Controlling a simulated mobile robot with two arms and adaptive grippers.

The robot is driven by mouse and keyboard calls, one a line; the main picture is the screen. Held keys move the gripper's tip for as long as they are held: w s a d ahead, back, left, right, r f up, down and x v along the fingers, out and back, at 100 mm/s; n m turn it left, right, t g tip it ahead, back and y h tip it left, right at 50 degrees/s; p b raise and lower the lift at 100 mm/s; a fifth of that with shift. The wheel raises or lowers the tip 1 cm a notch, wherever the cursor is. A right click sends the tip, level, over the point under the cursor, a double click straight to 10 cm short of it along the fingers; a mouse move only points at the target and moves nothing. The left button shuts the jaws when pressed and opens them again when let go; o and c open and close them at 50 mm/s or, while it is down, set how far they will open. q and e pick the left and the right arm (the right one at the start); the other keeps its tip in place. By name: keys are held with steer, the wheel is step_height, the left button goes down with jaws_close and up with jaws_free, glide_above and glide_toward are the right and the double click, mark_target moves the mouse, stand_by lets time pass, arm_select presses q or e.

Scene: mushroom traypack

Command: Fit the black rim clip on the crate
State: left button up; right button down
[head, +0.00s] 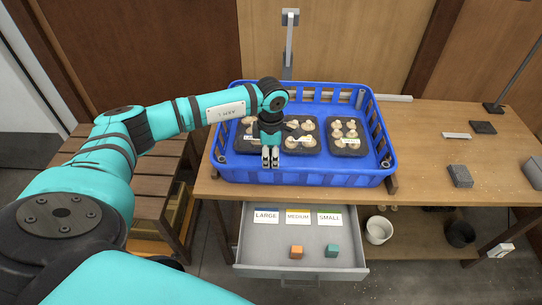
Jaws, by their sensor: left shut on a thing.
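The blue crate (330,180) stands on the wooden table, its slatted walls around several black trays of mushrooms. My left gripper (270,162) points down at the front left part of the crate, close to the inner side of its front wall. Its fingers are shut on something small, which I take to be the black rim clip. The clip itself cannot be made out between the dark fingertips, and I cannot tell whether it touches the rim. My right gripper is not in view.
A grey block (459,176) lies right of the crate. A post (289,45) rises behind it.

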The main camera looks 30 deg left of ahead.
mark_target(271, 165)
arm_select(q)
steer(key=shift+f+b, duration=0.65)
steer(key=shift+f, duration=0.2)
steer(key=shift+f+b, duration=0.65)
steer(key=shift+f, duration=0.15)
steer(key=shift+s, duration=0.1)
